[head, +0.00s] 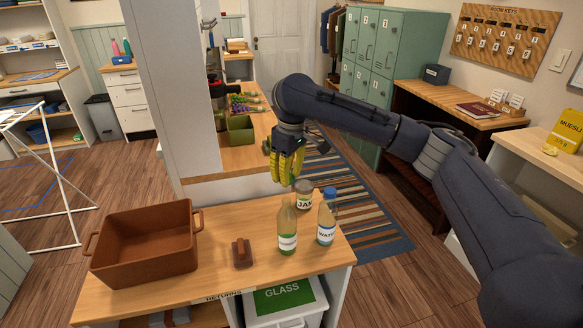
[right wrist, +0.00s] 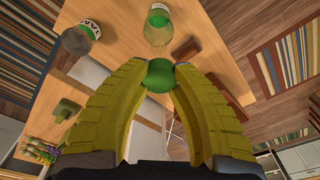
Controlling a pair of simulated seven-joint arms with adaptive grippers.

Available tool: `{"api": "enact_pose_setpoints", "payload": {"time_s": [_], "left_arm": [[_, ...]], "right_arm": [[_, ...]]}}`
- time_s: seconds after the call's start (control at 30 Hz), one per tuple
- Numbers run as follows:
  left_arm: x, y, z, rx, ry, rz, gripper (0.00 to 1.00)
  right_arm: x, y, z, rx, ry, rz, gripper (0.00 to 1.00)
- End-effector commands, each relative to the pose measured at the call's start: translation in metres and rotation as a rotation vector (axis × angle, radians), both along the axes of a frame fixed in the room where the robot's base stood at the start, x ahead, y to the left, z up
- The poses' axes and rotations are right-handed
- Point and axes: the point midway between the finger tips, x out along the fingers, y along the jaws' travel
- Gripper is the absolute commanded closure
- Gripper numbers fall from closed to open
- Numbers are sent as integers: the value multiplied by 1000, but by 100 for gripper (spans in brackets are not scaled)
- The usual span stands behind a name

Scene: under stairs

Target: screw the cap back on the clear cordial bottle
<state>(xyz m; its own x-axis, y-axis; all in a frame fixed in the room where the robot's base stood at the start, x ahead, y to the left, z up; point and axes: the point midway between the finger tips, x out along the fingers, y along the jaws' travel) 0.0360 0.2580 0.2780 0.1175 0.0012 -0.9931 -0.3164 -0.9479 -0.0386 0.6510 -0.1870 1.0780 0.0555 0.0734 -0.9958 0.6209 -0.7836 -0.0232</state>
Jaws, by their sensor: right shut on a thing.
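The clear cordial bottle (head: 287,230), with a green and white label, stands upright on the wooden counter (head: 200,285). No cap shows on its neck. My right gripper (head: 287,180), with yellow fingers, is above and slightly behind the bottle in the head view. In the right wrist view the gripper is shut on a round green cap (right wrist: 160,76), held between its fingertips. The bottle (right wrist: 157,28) shows beyond the cap there, apart from it. The cap cannot be made out clearly in the head view. My left gripper is not in view.
A water bottle (head: 327,220) with a blue cap stands close right of the cordial bottle. A jam jar (head: 304,198) is just behind. A small brown block-like object (head: 242,253) and a brown crate (head: 140,222) are on the left. A white post (head: 175,100) rises behind the counter.

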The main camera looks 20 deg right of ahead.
Motion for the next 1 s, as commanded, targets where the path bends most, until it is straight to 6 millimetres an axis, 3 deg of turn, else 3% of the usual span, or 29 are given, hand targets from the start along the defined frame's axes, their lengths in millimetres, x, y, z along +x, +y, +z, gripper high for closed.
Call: {"api": "enact_pose_setpoints", "payload": {"time_s": [0.6,1.0], "left_arm": [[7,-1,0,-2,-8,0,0],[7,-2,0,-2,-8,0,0]], "right_arm": [[1,-1,-47,0,3,-1,100],[1,-1,-57,0,3,0,100]]}}
